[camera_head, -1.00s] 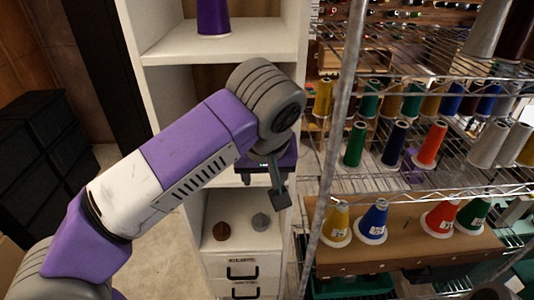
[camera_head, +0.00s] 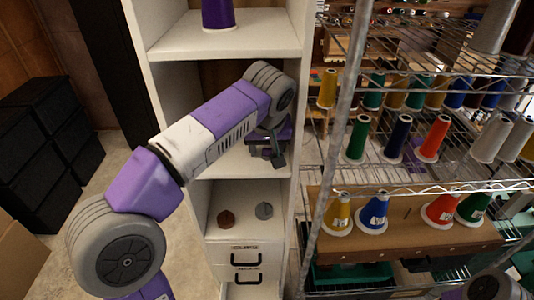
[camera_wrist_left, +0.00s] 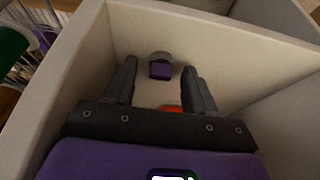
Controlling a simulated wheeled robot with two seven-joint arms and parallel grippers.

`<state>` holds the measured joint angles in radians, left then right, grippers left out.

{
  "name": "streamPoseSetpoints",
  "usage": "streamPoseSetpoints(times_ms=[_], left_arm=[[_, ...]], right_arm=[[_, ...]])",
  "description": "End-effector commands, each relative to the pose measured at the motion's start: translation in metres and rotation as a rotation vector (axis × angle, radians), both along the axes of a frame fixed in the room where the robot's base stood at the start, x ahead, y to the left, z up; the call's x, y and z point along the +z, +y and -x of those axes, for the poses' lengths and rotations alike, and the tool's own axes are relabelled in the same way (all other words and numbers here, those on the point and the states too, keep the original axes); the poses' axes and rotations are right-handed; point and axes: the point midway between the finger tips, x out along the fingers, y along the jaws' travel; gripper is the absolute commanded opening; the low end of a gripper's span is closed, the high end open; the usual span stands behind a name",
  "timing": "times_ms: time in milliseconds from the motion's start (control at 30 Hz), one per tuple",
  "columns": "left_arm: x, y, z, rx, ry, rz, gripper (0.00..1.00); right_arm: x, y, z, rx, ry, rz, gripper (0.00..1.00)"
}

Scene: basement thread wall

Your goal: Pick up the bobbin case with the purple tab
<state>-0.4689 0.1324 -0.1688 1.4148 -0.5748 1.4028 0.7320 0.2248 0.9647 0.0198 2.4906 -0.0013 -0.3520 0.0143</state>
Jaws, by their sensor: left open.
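In the left wrist view the bobbin case (camera_wrist_left: 160,66), grey with a purple tab facing me, sits on a pale shelf floor. It lies between and slightly beyond the tips of my open left gripper, apart from both fingers. A bit of a red thing (camera_wrist_left: 171,108) shows nearer, partly hidden by the gripper's body. In the head view my left gripper (camera_head: 276,158) is inside the middle compartment of the white shelf unit (camera_head: 302,90), and the bobbin case is hidden there. My right gripper is out of view.
Pale compartment walls rise close on both sides in the wrist view. The lower compartment holds a brown piece (camera_head: 226,219) and a grey piece (camera_head: 264,210). A wire rack (camera_head: 420,187) with thread cones stands right; a purple cone (camera_head: 218,14) is above. Black boxes (camera_head: 40,140) stand left.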

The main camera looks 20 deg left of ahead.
Motion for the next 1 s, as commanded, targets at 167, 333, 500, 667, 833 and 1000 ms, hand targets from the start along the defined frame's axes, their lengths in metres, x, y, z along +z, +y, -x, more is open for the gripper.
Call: streamPoseSetpoints(times_ms=[167, 333, 500, 667, 833, 1000], left_arm=[[-0.0013, 0.0003, -0.0006, 0.001, 0.000, 0.000, 0.56], [-0.0011, 0.0001, -0.0005, 0.000, 0.000, 0.000, 0.39], [-0.0009, 0.0001, -0.0004, 0.000, 0.000, 0.000, 0.13], [-0.0008, 0.0000, -0.0004, 0.000, 0.000, 0.000, 0.00], [-0.0007, 0.0000, -0.0004, 0.000, -0.001, 0.000, 0.00], [0.0018, -0.0001, -0.0007, 0.000, -0.001, 0.000, 0.00]], right_arm=[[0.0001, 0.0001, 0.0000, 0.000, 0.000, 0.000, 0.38], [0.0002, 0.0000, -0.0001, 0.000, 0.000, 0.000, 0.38], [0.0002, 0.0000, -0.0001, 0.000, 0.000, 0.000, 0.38], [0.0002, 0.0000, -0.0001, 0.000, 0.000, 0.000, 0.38], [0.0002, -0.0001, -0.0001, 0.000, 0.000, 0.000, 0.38], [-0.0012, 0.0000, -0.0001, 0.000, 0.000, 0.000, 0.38]])
